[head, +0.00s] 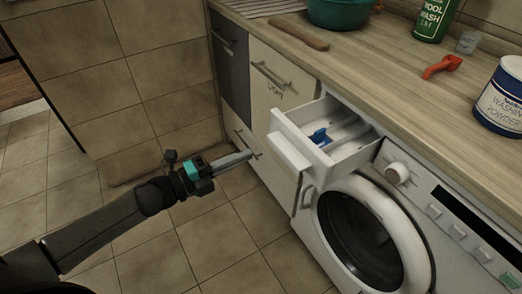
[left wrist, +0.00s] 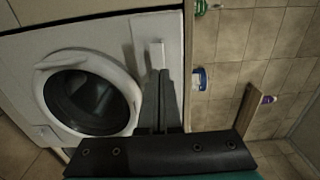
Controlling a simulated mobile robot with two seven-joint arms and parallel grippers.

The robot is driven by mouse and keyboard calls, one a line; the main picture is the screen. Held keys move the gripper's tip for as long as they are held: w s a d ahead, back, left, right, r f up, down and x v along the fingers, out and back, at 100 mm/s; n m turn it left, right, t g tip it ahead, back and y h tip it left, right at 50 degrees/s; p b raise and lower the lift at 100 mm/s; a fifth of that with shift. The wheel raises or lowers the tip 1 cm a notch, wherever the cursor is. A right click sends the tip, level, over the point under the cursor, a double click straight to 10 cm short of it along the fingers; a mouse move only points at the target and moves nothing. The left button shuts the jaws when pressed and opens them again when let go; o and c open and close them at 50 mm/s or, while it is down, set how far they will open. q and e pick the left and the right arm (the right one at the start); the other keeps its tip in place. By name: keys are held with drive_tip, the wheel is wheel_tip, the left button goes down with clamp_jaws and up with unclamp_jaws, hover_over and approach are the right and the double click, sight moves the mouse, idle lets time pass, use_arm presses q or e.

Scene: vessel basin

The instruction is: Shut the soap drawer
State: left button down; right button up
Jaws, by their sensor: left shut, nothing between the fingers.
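The white soap drawer (head: 292,148) is pulled out from the top left of the washing machine (head: 318,236), with a blue piece (head: 320,137) inside it. My left gripper (head: 249,155) is shut and empty, a little to the left of the drawer front in the head view. In the left wrist view, the closed fingers (left wrist: 164,74) point toward a white panel that seems to be the drawer front (left wrist: 157,54). I cannot tell whether they touch it. My right gripper is not in view.
The wooden counter (head: 365,68) holds a green bowl (head: 338,12), a wooden board (head: 286,34), a green bottle (head: 435,18), a red scoop (head: 442,67) and a washing powder tub (head: 503,98). Cabinets with handles (head: 272,76) stand left of the machine. The tiled floor (head: 150,245) is clear.

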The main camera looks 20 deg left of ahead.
sight(272, 144)
use_arm(q)
drive_tip(key=shift+b+x, duration=0.55)
drive_tip(key=shift+x, duration=2.2)
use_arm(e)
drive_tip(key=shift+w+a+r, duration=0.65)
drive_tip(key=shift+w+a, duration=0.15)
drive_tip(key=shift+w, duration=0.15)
